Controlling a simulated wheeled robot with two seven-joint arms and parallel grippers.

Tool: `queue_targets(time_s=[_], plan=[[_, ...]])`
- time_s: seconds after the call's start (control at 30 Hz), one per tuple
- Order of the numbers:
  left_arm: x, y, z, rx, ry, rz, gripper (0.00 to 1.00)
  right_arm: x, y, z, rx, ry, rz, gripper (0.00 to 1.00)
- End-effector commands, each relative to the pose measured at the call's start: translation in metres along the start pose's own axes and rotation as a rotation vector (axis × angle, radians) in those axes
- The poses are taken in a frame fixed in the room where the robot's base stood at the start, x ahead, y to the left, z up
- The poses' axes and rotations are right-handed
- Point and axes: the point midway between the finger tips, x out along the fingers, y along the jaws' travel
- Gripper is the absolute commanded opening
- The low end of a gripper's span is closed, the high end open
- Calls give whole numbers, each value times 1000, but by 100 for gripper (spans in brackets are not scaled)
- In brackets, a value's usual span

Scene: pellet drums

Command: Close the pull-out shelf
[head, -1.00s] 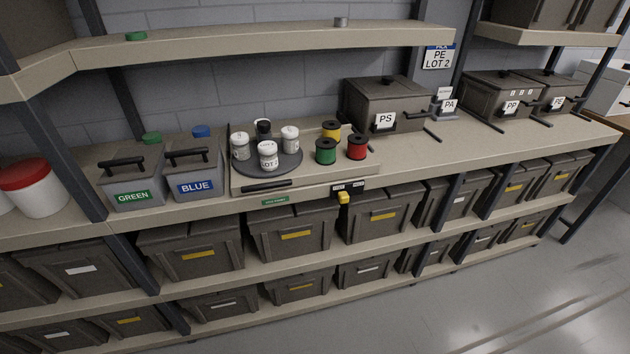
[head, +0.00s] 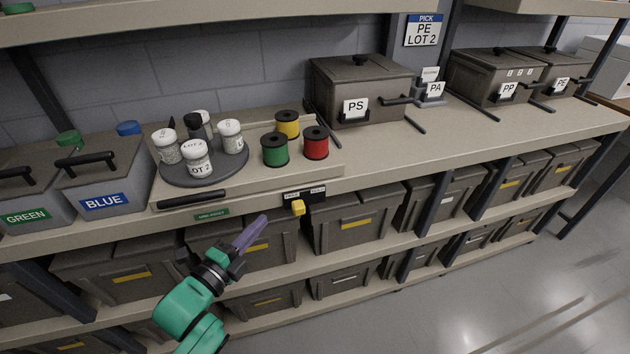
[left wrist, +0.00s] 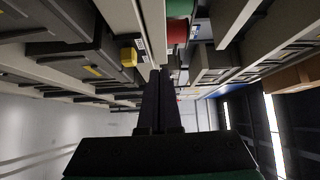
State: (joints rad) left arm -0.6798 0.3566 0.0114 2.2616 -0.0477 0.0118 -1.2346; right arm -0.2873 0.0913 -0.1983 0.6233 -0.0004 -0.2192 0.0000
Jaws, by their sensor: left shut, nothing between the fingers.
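The pull-out shelf (head: 318,164) is a beige board on the bench with a black handle (head: 192,200) along its front. It bears a grey turntable (head: 205,176) with white jars and a black-capped bottle, and green, yellow and red spools. Its front lies near the bench's front edge; how far it is out is hard to tell. My left gripper (head: 262,220) is shut and empty, below and in front of the shelf's right part, apart from the handle. Its shut fingers also show in the left wrist view (left wrist: 160,78). My right gripper is not in view.
A yellow knob (head: 298,207) on a black labelled block sits on the bench front, just right of my left fingertips. Grey GREEN and BLUE bins (head: 105,180) stand left of the shelf, and the PS box (head: 360,85) behind its right end. Dark bins fill the lower shelves.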

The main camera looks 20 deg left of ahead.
Motion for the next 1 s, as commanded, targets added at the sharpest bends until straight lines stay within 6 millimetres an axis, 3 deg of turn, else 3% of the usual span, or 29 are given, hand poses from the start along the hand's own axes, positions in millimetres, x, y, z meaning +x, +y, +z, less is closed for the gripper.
queue_targets(time_s=[0.17,0.37,0.6,0.8,1.0], plan=[[17,-8,0,11,2,-12,0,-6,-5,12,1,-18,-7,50],[59,-10,-1,7,1,-12,0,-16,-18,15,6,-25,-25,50],[108,-9,6,10,2,-8,0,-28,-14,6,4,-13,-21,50],[126,-7,25,9,2,-7,0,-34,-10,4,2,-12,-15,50],[128,-5,28,7,2,-7,0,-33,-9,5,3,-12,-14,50]])
